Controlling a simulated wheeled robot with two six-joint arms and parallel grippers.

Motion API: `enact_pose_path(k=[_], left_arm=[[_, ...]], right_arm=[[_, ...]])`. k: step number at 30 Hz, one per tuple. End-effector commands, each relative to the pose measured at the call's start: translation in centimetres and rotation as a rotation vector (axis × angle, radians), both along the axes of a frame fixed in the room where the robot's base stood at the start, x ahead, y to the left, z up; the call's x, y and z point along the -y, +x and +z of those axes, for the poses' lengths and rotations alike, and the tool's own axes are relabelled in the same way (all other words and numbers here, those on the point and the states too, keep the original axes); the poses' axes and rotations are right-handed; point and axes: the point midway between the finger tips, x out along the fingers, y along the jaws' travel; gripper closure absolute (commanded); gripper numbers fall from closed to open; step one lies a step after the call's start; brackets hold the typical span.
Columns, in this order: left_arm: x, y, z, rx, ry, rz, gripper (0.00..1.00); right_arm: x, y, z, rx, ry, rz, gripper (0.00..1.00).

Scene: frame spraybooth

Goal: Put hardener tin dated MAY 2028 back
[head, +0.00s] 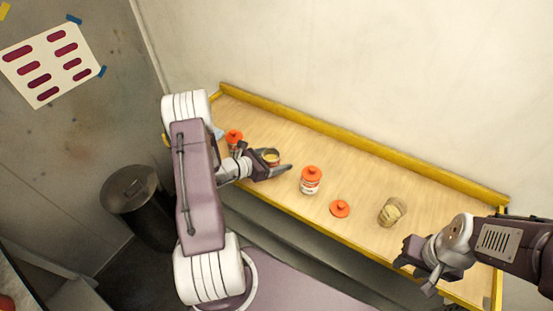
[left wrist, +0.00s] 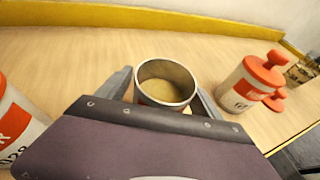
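An open tin (head: 271,156) without a lid stands between the fingers of my left gripper (head: 277,169). In the left wrist view its round rim and tan contents (left wrist: 167,83) show, with a finger close against each side. A red-lidded tin (head: 234,139) stands left of the gripper, partly hidden by my arm. Another red-lidded white tin (head: 311,181) stands upright to the right and also shows in the left wrist view (left wrist: 248,84). I cannot read a full date on any label. My right gripper (head: 416,270) is empty near the shelf's front edge, its fingertips apart.
A yellow lip (head: 370,153) runs along the back. A dark bin (head: 131,190) stands at the left. The shelf's right part is clear.

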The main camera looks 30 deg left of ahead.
Motion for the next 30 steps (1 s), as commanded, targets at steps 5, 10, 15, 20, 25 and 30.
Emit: enact_pose_path(k=[5, 10, 15, 20, 25, 30], left_arm=[[-0.6, -0.8, 0.5, 0.000, 0.001, 0.005, 0.25], [-2.2, -3.8, 1.9, 0.002, 0.002, 0.006, 0.25], [-3.8, -7.0, 3.4, 0.002, 0.001, 0.007, 0.25], [-4.8, -9.1, 4.5, 0.002, 0.001, 0.004, 0.25], [-5.0, -9.9, 4.9, 0.000, 0.001, 0.000, 0.25], [-5.0, -9.9, 4.9, 0.000, 0.000, -0.001, 0.25]], right_arm=[[0.0, 0.0, 0.0, 0.000, 0.000, 0.000, 0.64], [0.0, 0.0, -0.7, 0.000, 0.000, 0.000, 0.64], [0.0, 0.0, -1.1, 0.000, 0.000, 0.000, 0.64], [0.0, 0.0, -1.3, 0.000, 0.000, 0.000, 0.64], [0.0, 0.0, -1.3, 0.000, 0.000, 0.000, 0.64], [0.0, 0.0, -1.3, 0.000, 0.000, 0.000, 0.64]])
